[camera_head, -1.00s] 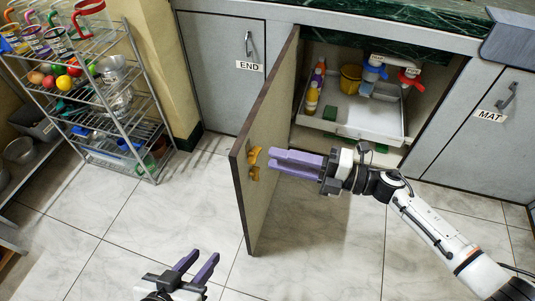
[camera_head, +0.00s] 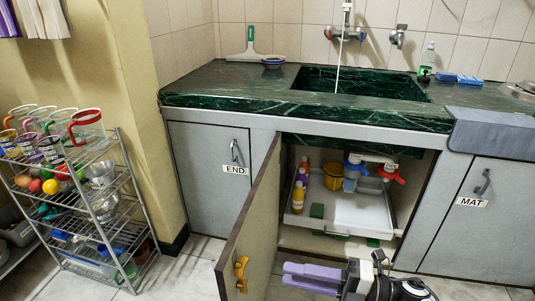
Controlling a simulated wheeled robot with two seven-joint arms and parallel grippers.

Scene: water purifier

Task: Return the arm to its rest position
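My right gripper (camera_head: 288,275) shows at the bottom of the head view, with its purple fingers pointing left. The two fingers lie apart with nothing between them, so it looks open. It is in front of the open cabinet, to the right of the open door (camera_head: 252,228) and its yellow handle (camera_head: 241,274), with a gap between. Most of the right arm is cut off by the bottom edge. My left gripper is out of the picture.
The open cabinet holds a white tray (camera_head: 350,222) with bottles, a yellow cup (camera_head: 333,176) and blue and red valves (camera_head: 390,173). A wire rack (camera_head: 108,228) with cups stands left. Above are the dark green counter (camera_head: 215,87) and sink (camera_head: 360,84).

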